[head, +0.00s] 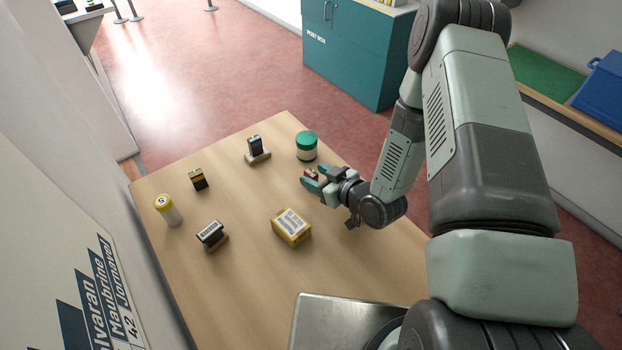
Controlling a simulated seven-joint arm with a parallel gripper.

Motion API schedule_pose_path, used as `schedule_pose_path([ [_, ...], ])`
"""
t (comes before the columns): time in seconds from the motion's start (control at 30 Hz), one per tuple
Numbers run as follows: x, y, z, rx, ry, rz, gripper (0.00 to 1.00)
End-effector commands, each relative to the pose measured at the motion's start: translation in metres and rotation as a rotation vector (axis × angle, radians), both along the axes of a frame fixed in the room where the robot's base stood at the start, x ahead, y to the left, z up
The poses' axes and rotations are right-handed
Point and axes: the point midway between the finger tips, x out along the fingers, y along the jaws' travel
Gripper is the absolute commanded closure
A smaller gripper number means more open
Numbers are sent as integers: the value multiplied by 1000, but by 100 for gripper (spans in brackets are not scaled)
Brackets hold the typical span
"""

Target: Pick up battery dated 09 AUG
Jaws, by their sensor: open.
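My gripper (314,180) is open at the right side of the wooden table, its teal fingers pointing left. A small red and pale item (311,174) shows between or just beyond the fingertips. It is partly hidden by the fingers, and I cannot tell whether they touch it. A small black and gold block (198,180), which looks like a battery, stands at the left of the table, well away from my gripper. No date can be read on either one, so I cannot tell which is the battery dated 09 AUG.
A green-lidded jar (306,146) stands close behind my gripper. A yellow box with a label (291,226) lies nearer. Two dark stamp-like things (211,234) (256,147) and a yellow-capped cylinder (168,210) stand on the wooden table (240,290). The table's middle is clear.

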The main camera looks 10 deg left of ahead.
Motion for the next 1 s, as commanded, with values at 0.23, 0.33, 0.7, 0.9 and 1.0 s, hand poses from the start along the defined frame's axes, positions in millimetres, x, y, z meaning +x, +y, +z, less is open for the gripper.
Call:
schedule_pose_path([
  [0.23, 6, 8, -4, 1, 1, 1, 47],
  [0.33, 6, 8, -4, 1, 1, 1, 47],
  [0.7, 6, 7, -4, 0, 0, 0, 100],
  [0.9, 6, 8, -4, 1, -1, 0, 100],
  [1.0, 6, 8, -1, 1, -1, 0, 100],
])
